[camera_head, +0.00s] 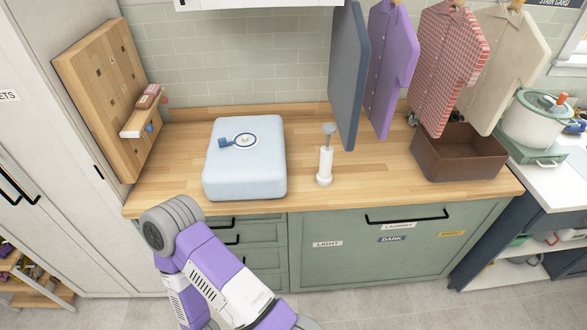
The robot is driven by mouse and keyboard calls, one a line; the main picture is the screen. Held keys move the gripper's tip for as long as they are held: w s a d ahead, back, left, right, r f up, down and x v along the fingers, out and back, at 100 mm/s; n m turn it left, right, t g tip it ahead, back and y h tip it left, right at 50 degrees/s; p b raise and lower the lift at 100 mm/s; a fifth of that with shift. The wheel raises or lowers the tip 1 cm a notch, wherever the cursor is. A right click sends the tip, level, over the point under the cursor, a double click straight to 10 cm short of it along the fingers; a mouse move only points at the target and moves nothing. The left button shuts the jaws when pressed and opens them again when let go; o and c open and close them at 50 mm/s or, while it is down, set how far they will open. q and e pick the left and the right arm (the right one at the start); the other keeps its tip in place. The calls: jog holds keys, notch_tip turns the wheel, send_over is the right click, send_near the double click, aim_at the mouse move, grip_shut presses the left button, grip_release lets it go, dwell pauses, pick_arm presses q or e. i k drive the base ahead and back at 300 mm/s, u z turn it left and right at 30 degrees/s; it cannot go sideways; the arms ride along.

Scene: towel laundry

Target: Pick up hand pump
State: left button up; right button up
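The hand pump (325,164) stands upright on the wooden countertop (385,181), right of centre in the head view. It has a white cylindrical body on a wider white base and a grey round handle on top. Nothing touches it. A purple and white link of one of my arms shows at the bottom, in front of the drawers and left of the pump. Neither of my grippers is in view.
A pale blue padded block (247,176) with a round dial lies left of the pump. Shirts (393,60) and a grey panel (348,75) hang behind and right. A brown bin (455,160) and a white pot (533,125) stand at right. The counter just right of the pump is clear.

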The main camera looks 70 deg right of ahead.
aim_at(324, 177)
jog(key=i, duration=0.75)
jog(key=z, duration=2.25)
